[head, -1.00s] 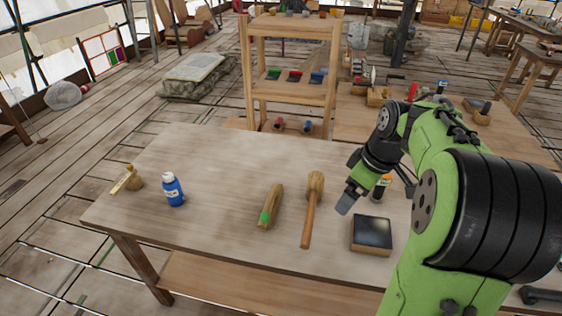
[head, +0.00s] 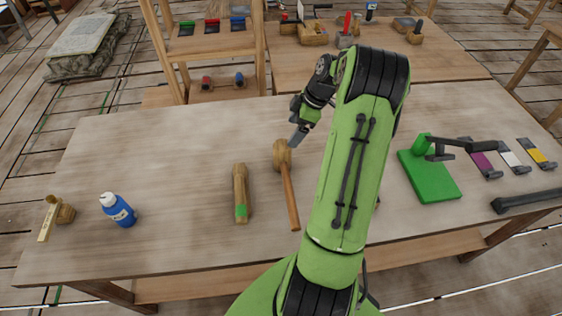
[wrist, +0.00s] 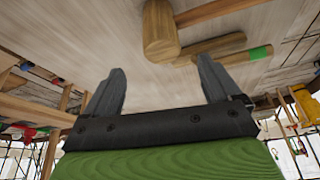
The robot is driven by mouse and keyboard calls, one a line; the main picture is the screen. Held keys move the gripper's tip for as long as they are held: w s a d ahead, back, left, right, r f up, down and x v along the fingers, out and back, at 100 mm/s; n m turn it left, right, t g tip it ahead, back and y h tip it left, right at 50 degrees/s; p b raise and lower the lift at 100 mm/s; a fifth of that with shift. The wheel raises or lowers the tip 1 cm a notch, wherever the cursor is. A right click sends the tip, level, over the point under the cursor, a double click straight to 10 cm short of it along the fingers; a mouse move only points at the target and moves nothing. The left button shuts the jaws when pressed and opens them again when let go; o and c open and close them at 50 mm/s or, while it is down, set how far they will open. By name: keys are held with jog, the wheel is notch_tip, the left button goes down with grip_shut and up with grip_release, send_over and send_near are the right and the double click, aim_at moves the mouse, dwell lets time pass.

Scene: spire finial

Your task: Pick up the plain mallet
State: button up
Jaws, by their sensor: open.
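The plain mallet (head: 287,181) lies on the wooden table, its head toward the back and its handle pointing to the front. A second wooden tool with a green band (head: 240,193) lies to its left. My gripper (head: 296,137) is just behind and right of the mallet head in the head view, apart from the handle. In the wrist view my gripper (wrist: 160,88) is open with nothing between its fingers. The mallet's head (wrist: 159,32) shows beyond the fingertips there, with the banded tool (wrist: 225,51) beside it.
A blue bottle (head: 119,211) and a small wooden tool (head: 56,215) stand at the left of the table. A green stand (head: 430,177) and several coloured tags are at the right. A shelf (head: 214,47) stands behind. The table's left middle is clear.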

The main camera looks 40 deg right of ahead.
aim_at(284, 145)
jog(key=x, duration=0.8)
jog(key=shift+a+f+b, duration=0.15)
jog(key=shift+f+b, duration=0.15)
jog(key=shift+r, duration=0.1)
jog(key=shift+c, duration=0.3)
